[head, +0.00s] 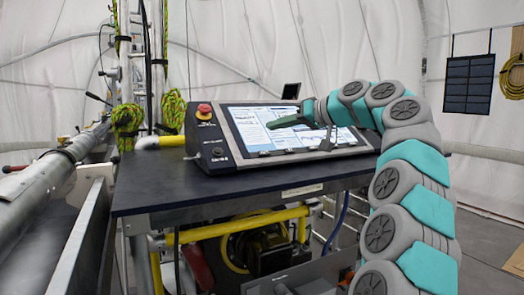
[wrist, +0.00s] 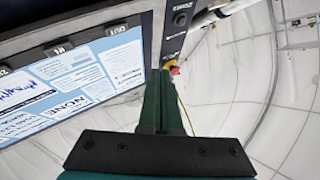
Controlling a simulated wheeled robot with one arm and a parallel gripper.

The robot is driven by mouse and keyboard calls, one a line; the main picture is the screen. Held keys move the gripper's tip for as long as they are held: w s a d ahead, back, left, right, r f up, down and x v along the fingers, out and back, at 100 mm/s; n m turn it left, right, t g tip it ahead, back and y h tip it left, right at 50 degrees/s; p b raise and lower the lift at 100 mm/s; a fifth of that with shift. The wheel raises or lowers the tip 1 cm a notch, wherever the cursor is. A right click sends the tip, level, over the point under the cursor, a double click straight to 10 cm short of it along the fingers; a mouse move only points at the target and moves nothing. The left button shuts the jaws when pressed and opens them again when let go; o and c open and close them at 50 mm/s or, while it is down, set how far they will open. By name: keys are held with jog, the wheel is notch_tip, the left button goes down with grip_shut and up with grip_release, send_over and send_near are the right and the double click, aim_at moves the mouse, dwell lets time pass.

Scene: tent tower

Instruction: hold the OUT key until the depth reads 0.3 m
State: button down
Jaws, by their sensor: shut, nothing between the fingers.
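My gripper (head: 272,124) is shut and empty, its dark green fingers over the screen of the tilted control console (head: 226,140). In the wrist view the closed fingers (wrist: 164,78) point past the screen's end toward the console's side panel. The OUT key (wrist: 115,28) is on the dark bezel, up and left of the fingertips, and the fingers look apart from it. An IN key (wrist: 60,48) sits beside it. The screen (wrist: 75,95) shows several text panels, one reading NONE. I cannot read a depth figure.
A red stop knob (head: 204,110) stands on the console's left panel. The console rests on a dark table (head: 150,185) with clear room at its left. A metal pipe (head: 50,165) runs along the left. Yellow tubing (head: 240,222) and machinery are under the table.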

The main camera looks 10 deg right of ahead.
aim_at(264, 153)
jog(key=shift+w+d+r+t, duration=0.4)
jog(key=shift+d+r, duration=0.15)
jog(key=shift+d, duration=0.05)
jog(key=shift+f, duration=0.1)
jog(key=shift+w+a+f+b, duration=0.3)
jog(key=shift+w+f+b, duration=0.4)
jog(key=shift+f, duration=0.5)
jog(key=shift+w+a+f+b, duration=0.25)
jog(key=shift+w+f+b, duration=0.1)
jog(key=shift+w+f, duration=0.7)
jog(key=shift+w+a+f+b, duration=0.3)
jog(key=shift+w+f+b, duration=0.3)
jog(key=shift+f, duration=0.7)
jog(key=shift+w+f, duration=0.1)
jog(key=shift+w, duration=0.05)
jog(key=shift+w+f, duration=0.15)
jog(key=shift+f, duration=0.1)
